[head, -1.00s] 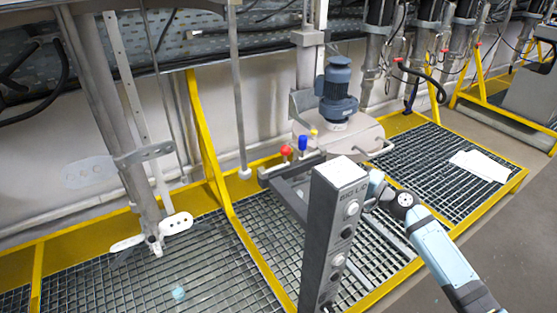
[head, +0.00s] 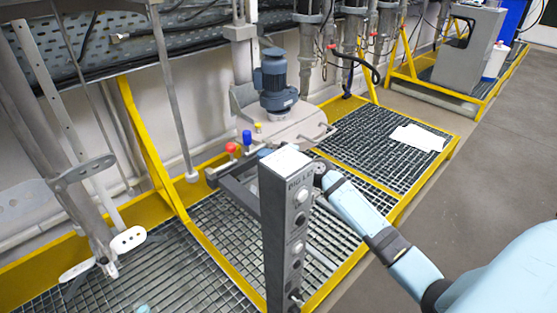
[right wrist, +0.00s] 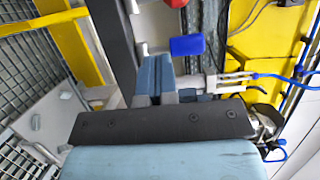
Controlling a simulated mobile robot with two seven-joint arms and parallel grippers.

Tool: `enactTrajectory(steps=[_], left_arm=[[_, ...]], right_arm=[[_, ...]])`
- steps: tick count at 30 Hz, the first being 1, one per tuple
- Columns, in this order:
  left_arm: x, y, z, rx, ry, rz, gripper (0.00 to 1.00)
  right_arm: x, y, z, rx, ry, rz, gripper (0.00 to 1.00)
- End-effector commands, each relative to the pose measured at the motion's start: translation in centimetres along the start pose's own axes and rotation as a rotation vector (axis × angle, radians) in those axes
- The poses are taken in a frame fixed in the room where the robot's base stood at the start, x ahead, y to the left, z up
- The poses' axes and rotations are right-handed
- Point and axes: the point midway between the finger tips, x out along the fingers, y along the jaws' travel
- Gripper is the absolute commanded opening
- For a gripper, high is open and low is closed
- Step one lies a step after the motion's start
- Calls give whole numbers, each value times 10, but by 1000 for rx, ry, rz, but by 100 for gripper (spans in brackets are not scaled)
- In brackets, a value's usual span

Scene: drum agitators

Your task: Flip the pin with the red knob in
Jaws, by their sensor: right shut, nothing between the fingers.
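The red knob (head: 231,147) of the pin stands on the end of a grey bar beside the agitator, just left of a blue knob (head: 247,137). In the right wrist view, the red knob (right wrist: 177,3) is cut off by the top edge, with the blue knob (right wrist: 187,46) below it. My right gripper (right wrist: 154,60) is shut and empty, its fingertips close to the blue knob's left side and below the red knob. In the head view, the grey post largely hides this gripper. My left gripper is not in view.
A grey control post (head: 285,220) with buttons stands in front of the bar, close to my right arm. A blue motor (head: 274,80) sits on the drum lid behind. A yellow knob (head: 258,127) is near the blue one. Grating with yellow edges (head: 400,205) surrounds them; grey floor lies right.

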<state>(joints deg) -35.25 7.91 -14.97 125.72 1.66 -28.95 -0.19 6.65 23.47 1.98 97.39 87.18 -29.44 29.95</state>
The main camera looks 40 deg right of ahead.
Motion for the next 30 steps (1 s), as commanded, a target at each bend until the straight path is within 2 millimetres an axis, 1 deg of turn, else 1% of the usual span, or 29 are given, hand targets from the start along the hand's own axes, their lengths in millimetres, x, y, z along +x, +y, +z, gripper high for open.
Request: enactTrajectory(steps=[1, 4, 6, 9, 15, 19, 26, 30], left_arm=[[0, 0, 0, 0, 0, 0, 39], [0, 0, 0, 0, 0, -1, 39], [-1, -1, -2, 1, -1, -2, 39], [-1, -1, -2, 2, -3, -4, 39], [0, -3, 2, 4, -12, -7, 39], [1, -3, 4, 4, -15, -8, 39], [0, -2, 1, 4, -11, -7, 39], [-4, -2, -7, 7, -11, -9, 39]], right_arm=[[12, -2, 0, 0, 0, -3, 0], [31, -1, 0, 1, 0, -2, 0], [38, -1, 10, 1, -1, 0, 0], [47, -1, 20, 1, 0, 0, 0], [55, 0, 28, 0, 1, 1, 0], [55, 0, 28, 0, 1, 0, 0], [56, 0, 30, 0, 0, 0, 0], [61, -2, 45, 2, -1, 0, 0]])
